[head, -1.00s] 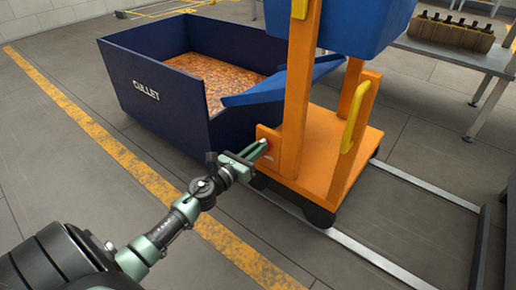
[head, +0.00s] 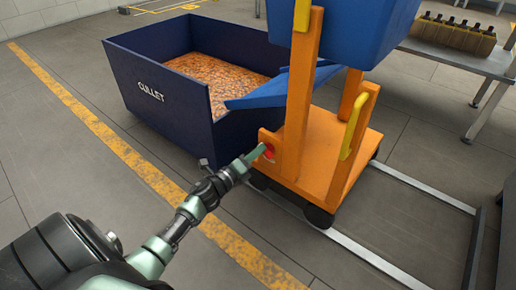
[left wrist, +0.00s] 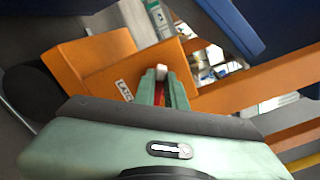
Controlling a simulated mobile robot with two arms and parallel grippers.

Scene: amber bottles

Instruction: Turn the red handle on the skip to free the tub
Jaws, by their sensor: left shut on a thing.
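The red handle (head: 269,155) is on the low side plate of the orange wheeled frame (head: 297,110), not on the navy bin. My left gripper (head: 257,153) reaches it from the left and is shut on it. In the left wrist view the red handle (left wrist: 160,94) shows between the two green fingers (left wrist: 163,88), mostly hidden by them. The blue tub (head: 350,30) sits high on the orange frame, cut off by the top edge. My right gripper is not in view.
A navy bin (head: 160,105) marked CULLET, with orange-brown bits inside, stands just left of the frame. Metal floor rails (head: 370,258) run at the right. A bench (head: 460,57) with a crate of bottles (head: 455,37) stands at the back right. Floor at front left is clear.

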